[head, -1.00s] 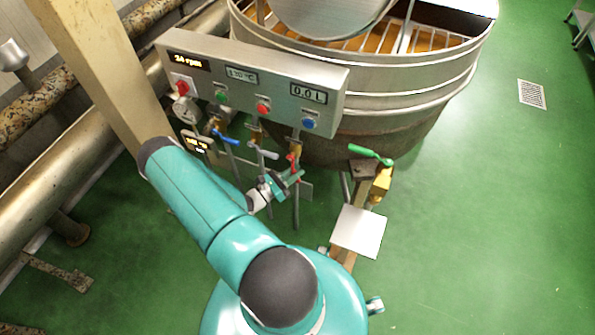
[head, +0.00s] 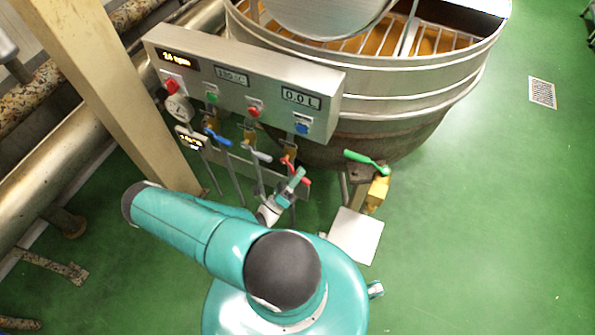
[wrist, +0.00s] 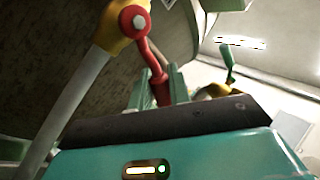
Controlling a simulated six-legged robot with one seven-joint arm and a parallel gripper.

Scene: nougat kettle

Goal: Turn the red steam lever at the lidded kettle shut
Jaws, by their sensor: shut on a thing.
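The lidded kettle (head: 400,105) stands behind the control panel, its grey lid (head: 320,12) tilted up and amber contents showing behind bars. The red steam lever (head: 287,161) is on a brass valve below the panel's right part. In the wrist view the red lever (wrist: 143,50) runs from its pivot on the yellow valve body (wrist: 112,38) down between my fingers. My gripper (head: 299,178) is shut on the lever's handle end; it also shows in the wrist view (wrist: 161,88). The fingers hide part of the handle.
A blue lever (head: 217,137) and a grey lever (head: 258,155) sit left of the red one. A green lever (head: 366,160) on a brass valve is to the right, above a white plate (head: 356,236). A beige post (head: 105,90) stands left.

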